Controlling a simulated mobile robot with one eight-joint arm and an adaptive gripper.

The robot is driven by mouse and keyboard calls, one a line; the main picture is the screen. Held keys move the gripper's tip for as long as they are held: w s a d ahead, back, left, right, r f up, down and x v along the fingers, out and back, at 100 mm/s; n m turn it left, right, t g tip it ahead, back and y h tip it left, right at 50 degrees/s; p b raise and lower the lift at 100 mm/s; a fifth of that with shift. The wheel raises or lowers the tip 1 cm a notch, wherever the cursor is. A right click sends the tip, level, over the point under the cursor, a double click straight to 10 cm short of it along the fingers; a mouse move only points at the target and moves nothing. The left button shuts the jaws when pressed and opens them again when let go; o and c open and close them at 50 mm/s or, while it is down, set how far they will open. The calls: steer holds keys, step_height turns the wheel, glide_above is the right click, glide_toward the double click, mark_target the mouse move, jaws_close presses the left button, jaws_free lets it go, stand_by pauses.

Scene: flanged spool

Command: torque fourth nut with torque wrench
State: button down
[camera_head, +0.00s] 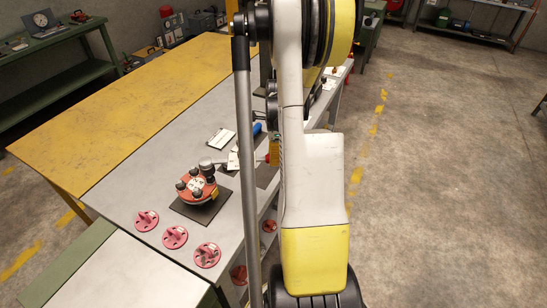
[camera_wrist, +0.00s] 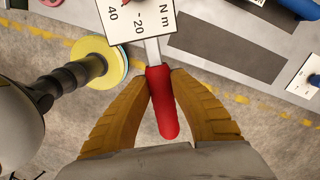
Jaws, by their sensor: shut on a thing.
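My gripper (camera_wrist: 160,84) is shut on the red handle of the torque wrench (camera_wrist: 162,108), one brown finger on each side. The wrench's white scale plate (camera_wrist: 138,14), marked N m, is at the top edge of the wrist view; its head is out of that frame. In the head view the flanged spool (camera_head: 197,187), with a red flange and several dark nuts, stands on a dark mat. The wrench (camera_head: 233,160) reaches from near the spool's back right side to my gripper (camera_head: 273,153), partly hidden by my arm. I cannot tell whether its head sits on a nut.
Several pink-red ringed fixtures (camera_head: 175,237) line the near edge of the grey table (camera_head: 125,187). A white card (camera_head: 221,138) and a blue-handled tool (camera_head: 257,128) lie behind the spool. A dark empty mat (camera_wrist: 235,47) shows in the wrist view. The yellow tabletop (camera_head: 140,95) is clear.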

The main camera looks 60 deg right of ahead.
steer(key=shift+f, duration=0.1)
step_height(320, 180, down, 4)
steer(key=b, duration=0.4)
steer(key=shift+f, duration=0.25)
stand_by(0.5)
steer(key=shift+a, duration=0.15)
steer(key=shift+s+a+m+b, duration=0.2)
steer(key=shift+s+a+m, duration=0.2)
steer(key=shift+a, duration=0.3)
steer(key=shift+s+a+m+b, duration=0.2)
steer(key=shift+s+a+m, duration=0.2)
steer(key=shift+a, duration=0.25)
steer(key=shift+s+a+m+b, duration=0.2)
steer(key=shift+s+a+m, duration=0.2)
steer(key=shift+a, duration=0.3)
steer(key=shift+s+a+m+b, duration=0.25)
steer(key=shift+a+m, duration=0.35)
steer(key=shift+a, duration=0.55)
steer(key=shift+s+a+m+b, duration=0.15)
steer(key=shift+s+a+m, duration=0.35)
steer(key=shift+a, duration=0.65)
steer(key=shift+w, duration=0.15)
